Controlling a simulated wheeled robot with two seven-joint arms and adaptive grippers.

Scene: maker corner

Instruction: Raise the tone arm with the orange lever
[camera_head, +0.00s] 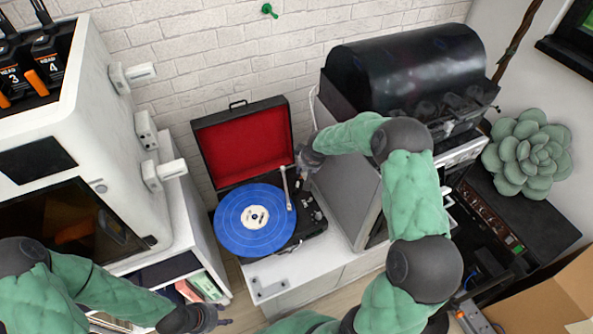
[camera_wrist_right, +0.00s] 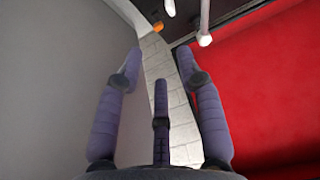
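The record player (camera_head: 268,246) stands open on a white cabinet, with a blue record (camera_head: 240,231) on it. Its pale tone arm (camera_head: 287,190) lies along the record's right side. In the right wrist view a pale rod end (camera_wrist_right: 204,39), which looks like part of the tone arm, shows at the top. A small orange tip (camera_wrist_right: 158,27), which looks like the lever, shows left of it, ahead of my fingers. My right gripper (camera_wrist_right: 158,72) is open and empty, its fingers apart. In the head view it (camera_head: 306,167) hovers by the player's back right. My left gripper (camera_head: 215,320) is low at the left; its opening is unclear.
The red-lined lid (camera_head: 243,148) stands up behind the record. A grey-sided machine with a dark rounded cover (camera_head: 405,70) stands close on the right, beside my right arm. A white cabinet machine (camera_head: 90,120) is at the left. Some cabinet top (camera_head: 320,262) is bare in front.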

